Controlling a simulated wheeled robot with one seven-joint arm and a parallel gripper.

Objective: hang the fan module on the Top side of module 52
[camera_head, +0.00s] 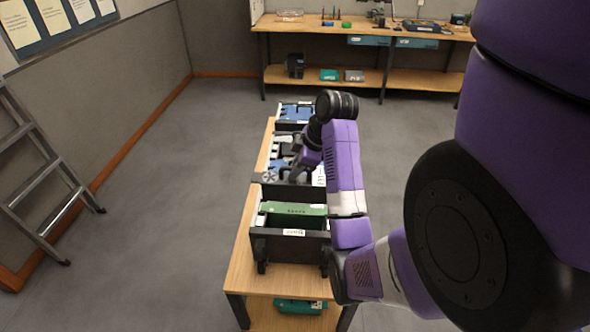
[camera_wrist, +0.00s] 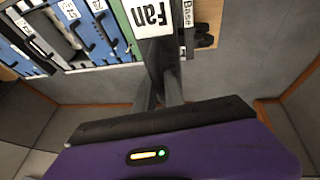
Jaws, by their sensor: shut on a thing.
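My gripper (camera_wrist: 158,92) is shut on the fan module, a dark piece with a white "Fan" label (camera_wrist: 150,16), at the top of the wrist view. In the head view my gripper (camera_head: 297,174) is over the middle of the bench, partly hidden by my purple arm. A round grey fan shape (camera_head: 270,177) shows beside it. Blue and dark numbered modules (camera_wrist: 88,40) stand in a row at the upper left of the wrist view. One label there (camera_wrist: 70,9) seems to read 52, but it is small and turned. I cannot tell whether the fan module touches a module.
A green module (camera_head: 297,214) sits in the near black rack (camera_head: 290,247) on the wooden bench (camera_head: 243,262). A farther rack holds blue parts (camera_head: 296,112). A "Base" label (camera_wrist: 188,14) shows beside the fan module. A ladder (camera_head: 45,150) stands left; open floor lies between.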

